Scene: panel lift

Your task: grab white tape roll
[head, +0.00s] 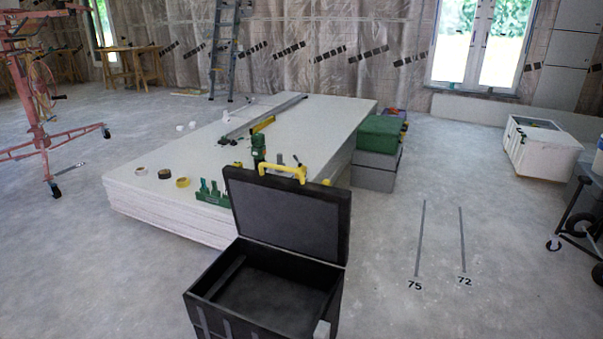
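Three small tape rolls lie near the left front corner of a stack of pale panels (215,160). One is a small dark-and-pale roll (141,171), one is a brown roll (164,173), and one is a yellow roll (183,183). Two small white objects (180,128) (193,125) sit farther back near the stack's left edge. They are too small to tell whether either is a white tape roll. Neither of my grippers shows in the head view.
An open black case (265,280) stands in front of the stack. A green tool holder (212,194), a green tool (258,147) and a long metal rail (265,118) are on the panels. Green and grey boxes (378,150) stand right.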

